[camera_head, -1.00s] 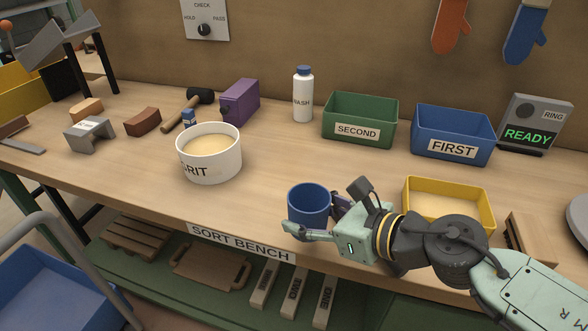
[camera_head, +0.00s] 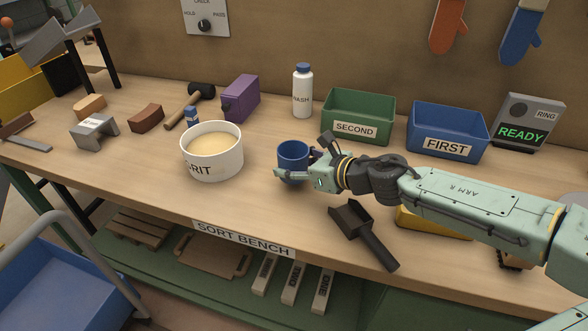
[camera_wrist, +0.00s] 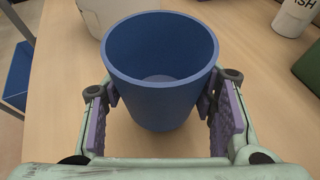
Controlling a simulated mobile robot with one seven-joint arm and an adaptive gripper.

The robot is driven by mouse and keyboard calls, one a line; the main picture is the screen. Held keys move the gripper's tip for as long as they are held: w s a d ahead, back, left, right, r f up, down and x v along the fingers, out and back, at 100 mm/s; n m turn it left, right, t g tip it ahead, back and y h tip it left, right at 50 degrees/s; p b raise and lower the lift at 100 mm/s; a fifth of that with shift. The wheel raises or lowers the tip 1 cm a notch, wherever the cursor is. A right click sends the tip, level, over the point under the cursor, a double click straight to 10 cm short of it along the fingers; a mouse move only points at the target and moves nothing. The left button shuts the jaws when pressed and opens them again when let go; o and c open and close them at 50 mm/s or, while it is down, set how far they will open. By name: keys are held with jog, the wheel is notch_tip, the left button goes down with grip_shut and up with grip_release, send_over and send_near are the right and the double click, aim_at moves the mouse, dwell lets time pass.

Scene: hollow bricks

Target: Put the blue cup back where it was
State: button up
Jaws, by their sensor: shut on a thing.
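The blue cup (camera_head: 293,160) is upright over the middle of the bench, right of the white grit tub. My gripper (camera_head: 296,170) is shut on it from the right side. In the wrist view the blue cup (camera_wrist: 160,70) sits between the two purple finger pads of my gripper (camera_wrist: 161,105), and its inside looks empty. I cannot tell whether its base touches the bench top.
The white GRIT tub (camera_head: 212,160) stands close on the cup's left. A black scoop (camera_head: 362,232) lies near the front edge. The green SECOND bin (camera_head: 357,118), blue FIRST bin (camera_head: 447,133) and white WASH bottle (camera_head: 302,92) stand behind. Bare bench lies in front of the cup.

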notch_tip(320, 180, down, 2)
jog(key=shift+f+p, duration=0.1)
jog(key=shift+p, duration=0.4)
jog(key=shift+f, duration=0.35)
jog(key=shift+f, duration=0.2)
jog(key=o, duration=1.3)
jog(key=shift+r, duration=0.15)
jog(key=shift+r, duration=0.25)
jog(key=b+v, duration=0.1)
jog(key=v, duration=0.3)
jog(key=b+v, duration=0.2)
jog(key=v, duration=0.2)
jog(key=b+v, duration=0.1)
jog(key=v, duration=0.3)
jog(key=shift+s+f, duration=0.1)
jog(key=shift+f, duration=0.15)
